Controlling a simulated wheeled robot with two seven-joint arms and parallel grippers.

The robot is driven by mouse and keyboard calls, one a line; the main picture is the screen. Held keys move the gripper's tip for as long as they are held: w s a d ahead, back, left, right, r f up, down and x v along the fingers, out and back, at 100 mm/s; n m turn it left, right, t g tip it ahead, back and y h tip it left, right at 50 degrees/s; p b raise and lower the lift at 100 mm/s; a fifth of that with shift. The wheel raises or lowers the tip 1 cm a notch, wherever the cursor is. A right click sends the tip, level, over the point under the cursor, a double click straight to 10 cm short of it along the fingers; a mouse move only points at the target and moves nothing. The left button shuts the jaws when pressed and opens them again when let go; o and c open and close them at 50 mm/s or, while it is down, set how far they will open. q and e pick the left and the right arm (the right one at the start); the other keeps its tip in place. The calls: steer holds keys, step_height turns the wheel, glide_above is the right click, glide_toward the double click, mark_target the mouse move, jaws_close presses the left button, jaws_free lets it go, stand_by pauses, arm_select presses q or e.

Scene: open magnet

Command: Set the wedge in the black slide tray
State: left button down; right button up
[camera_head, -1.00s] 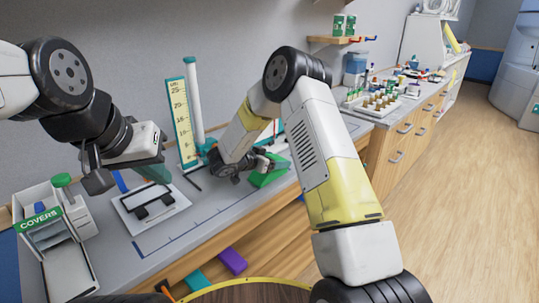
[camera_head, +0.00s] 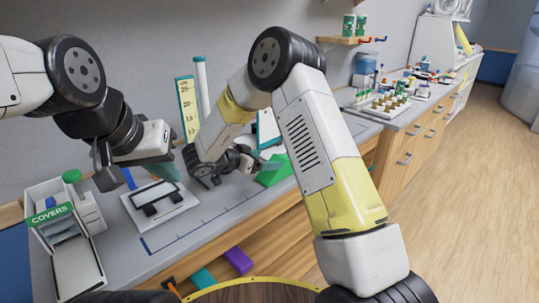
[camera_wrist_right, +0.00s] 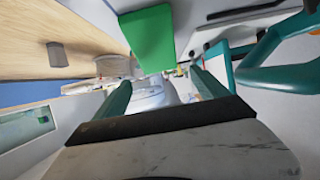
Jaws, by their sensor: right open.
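A green wedge (camera_head: 274,172) lies on the grey counter, right of centre in the head view. It shows as a green block (camera_wrist_right: 148,38) at the top of the right wrist view. My right gripper (camera_head: 268,164) is open beside the wedge. Its teal fingers (camera_wrist_right: 163,90) are spread, with no object clearly held between them. A white plate with a black frame and black pieces (camera_head: 160,204) lies left of it; I cannot tell whether this is the slide tray. My left gripper (camera_head: 172,172) is above and behind that plate, and its finger gap is hidden.
A white box labelled COVERS (camera_head: 52,216) stands at the left. A rack of small bottles (camera_head: 386,106) is on the far counter. Bare counter (camera_head: 205,222) lies in front.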

steer(key=w+a+r+n+t+y, duration=0.1)
steer(key=w+r+t+y, duration=0.15)
steer(key=r, duration=0.45)
steer(key=w+a+r+n+t+y, duration=0.1)
steer(key=w+a+r+t+y, duration=0.2)
steer(key=r, duration=0.4)
steer(key=s+r+n+y, duration=0.4)
steer(key=s+r+y, duration=0.2)
steer(key=r+y, duration=0.25)
steer(key=s+d+f+n+g, duration=0.1)
steer(key=s+d, duration=0.3)
steer(key=s, duration=0.6)
steer(key=s+d+f+n+g, duration=0.2)
steer(key=s+d+g, duration=0.2)
steer(key=s, duration=0.6)
steer(key=s+d+f+n+g+h, duration=0.1)
steer(key=s+d, duration=0.4)
steer(key=s, duration=0.5)
steer(key=shift+s+f+n+g, duration=0.35)
steer(key=shift+f+n+g, duration=0.15)
steer(key=shift+g, duration=0.35)
steer(key=shift+o, duration=0.5)
steer(key=shift+w, duration=0.1)
